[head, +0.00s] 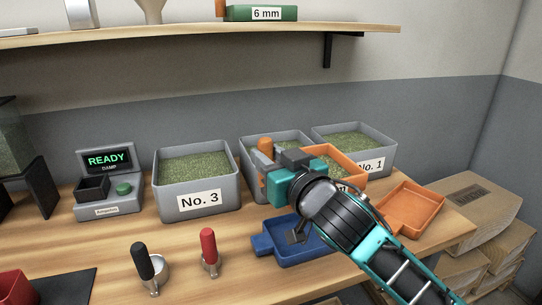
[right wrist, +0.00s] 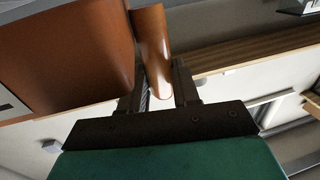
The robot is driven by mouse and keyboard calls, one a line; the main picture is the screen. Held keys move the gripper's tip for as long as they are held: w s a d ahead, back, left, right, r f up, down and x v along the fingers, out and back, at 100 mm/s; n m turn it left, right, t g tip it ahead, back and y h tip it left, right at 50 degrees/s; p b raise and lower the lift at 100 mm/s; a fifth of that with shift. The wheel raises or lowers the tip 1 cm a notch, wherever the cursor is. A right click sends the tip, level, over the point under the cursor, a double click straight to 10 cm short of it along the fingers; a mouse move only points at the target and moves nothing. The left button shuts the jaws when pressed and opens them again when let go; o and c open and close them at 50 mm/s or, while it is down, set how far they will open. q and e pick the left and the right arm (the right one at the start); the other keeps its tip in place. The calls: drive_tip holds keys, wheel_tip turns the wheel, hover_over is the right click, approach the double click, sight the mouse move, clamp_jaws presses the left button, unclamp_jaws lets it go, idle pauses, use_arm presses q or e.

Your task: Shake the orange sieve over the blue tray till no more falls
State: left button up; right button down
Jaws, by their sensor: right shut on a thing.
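My right gripper (head: 266,172) is shut on the upright handle (head: 265,146) of the orange sieve (head: 345,158). The sieve is held up in front of the grey bins, with part of it hidden behind my gripper and wrist. Green beans show inside its rim, but I cannot tell whether they lie in it or show through from the bin behind. In the right wrist view the orange handle (right wrist: 152,50) stands between the fingers, beside the sieve's orange wall (right wrist: 60,55). The blue tray (head: 262,244) lies on the bench below, partly covered by my right arm. My left gripper is out of view.
Grey bins of green beans stand along the wall, among them No. 3 (head: 199,203) and No. 1 (head: 376,166). An orange tray (head: 412,208) lies at right. A READY display unit (head: 108,180), a black-handled tool (head: 143,262) and a red-handled tool (head: 208,247) are left. A shelf (head: 180,33) runs above.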

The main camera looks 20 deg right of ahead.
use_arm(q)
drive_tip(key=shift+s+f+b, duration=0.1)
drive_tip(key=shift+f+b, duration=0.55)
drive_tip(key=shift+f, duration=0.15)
use_arm(e)
drive_tip(key=shift+a+f, duration=0.25)
drive_tip(key=shift+f, duration=0.75)
use_arm(q)
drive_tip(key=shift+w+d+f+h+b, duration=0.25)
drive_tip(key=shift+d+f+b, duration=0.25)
drive_tip(key=shift+b, duration=0.65)
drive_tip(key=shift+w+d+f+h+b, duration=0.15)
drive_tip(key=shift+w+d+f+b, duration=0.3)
drive_tip(key=shift+b, duration=0.65)
use_arm(e)
wheel_tip(320, 180, down, 7)
drive_tip(key=a, duration=0.1)
drive_tip(key=shift+a+r, duration=0.2)
drive_tip(key=shift+a, duration=0.15)
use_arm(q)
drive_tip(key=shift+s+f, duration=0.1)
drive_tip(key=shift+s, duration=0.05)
use_arm(e)
drive_tip(key=shift+f, duration=0.15)
